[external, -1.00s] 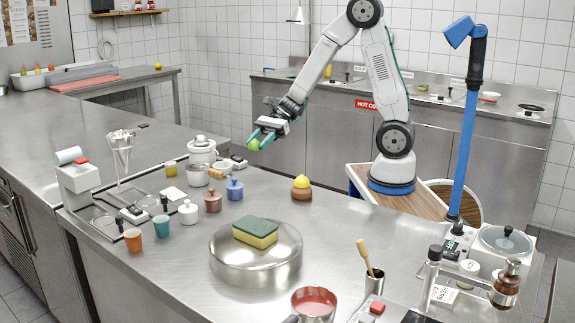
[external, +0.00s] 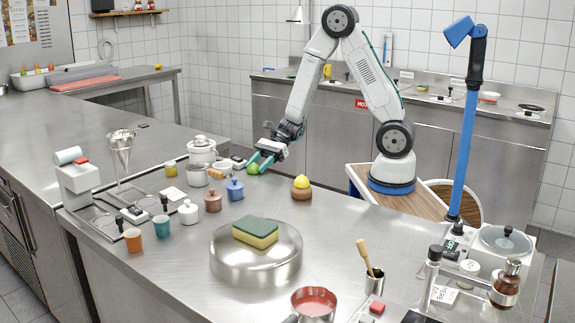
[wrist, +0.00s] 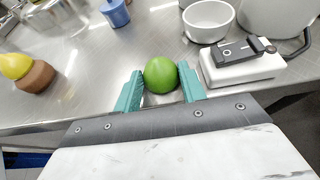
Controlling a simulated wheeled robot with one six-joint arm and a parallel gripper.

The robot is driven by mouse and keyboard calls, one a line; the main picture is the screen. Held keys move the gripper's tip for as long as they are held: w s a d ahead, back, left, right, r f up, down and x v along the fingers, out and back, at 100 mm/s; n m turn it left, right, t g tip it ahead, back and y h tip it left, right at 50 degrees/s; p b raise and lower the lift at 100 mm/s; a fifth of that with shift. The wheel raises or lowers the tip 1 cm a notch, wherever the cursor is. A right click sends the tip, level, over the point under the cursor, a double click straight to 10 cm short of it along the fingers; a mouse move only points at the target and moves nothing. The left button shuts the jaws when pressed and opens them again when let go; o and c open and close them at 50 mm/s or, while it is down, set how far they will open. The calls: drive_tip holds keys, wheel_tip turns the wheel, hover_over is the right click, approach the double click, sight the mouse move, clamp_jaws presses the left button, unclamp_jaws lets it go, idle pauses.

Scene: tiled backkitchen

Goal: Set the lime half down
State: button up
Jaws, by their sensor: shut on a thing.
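The lime half (external: 253,168) is green and rounded, held between the teal fingers of my gripper (external: 261,164). In the wrist view the lime half (wrist: 161,75) sits between the two fingertips of my gripper (wrist: 161,84), with its round green skin showing. Its cut face is hidden. My gripper is shut on it, low at the far edge of the steel counter (external: 330,225). I cannot tell whether the lime half touches the counter top.
A white device with a black clamp (wrist: 240,62) stands close to the right finger. A white bowl (wrist: 208,20) is behind it. A brown holder with a yellow top (external: 301,189) stands to the right. Bare steel lies between. A sponge (external: 256,231) rests on a round steel block (external: 256,263).

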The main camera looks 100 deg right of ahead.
drive_tip(key=o, duration=1)
drive_tip(key=shift+c, duration=0.2)
